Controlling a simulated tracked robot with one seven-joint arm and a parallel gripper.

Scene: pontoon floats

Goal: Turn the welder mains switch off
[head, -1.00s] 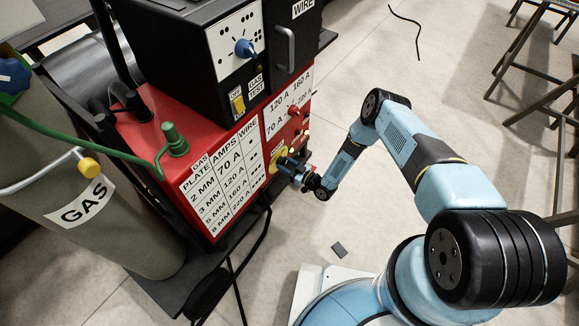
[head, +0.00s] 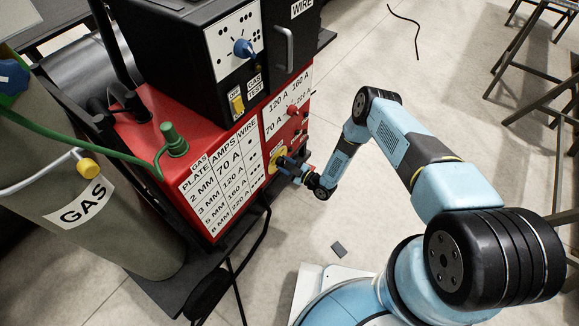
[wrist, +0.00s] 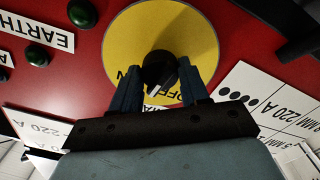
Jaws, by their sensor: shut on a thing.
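The mains switch is a black knob (wrist: 157,68) on a round yellow plate (wrist: 190,35) on the red welder front. In the wrist view, upside-down lettering including "OFF" shows on the plate, partly covered by the knob and fingers. My gripper (wrist: 160,78) has its two blue fingers on either side of the knob and is shut on it. A light pointer mark shows on the knob near the "OFF" lettering. In the head view, the yellow plate (head: 275,159) shows low on the welder front, and my gripper (head: 287,166) hides most of the knob.
The red welder (head: 150,130) carries a black wire feeder (head: 190,50) with a blue knob and yellow switch. A grey gas cylinder (head: 110,225) with a green hose stands at left. Black cables hang below the front.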

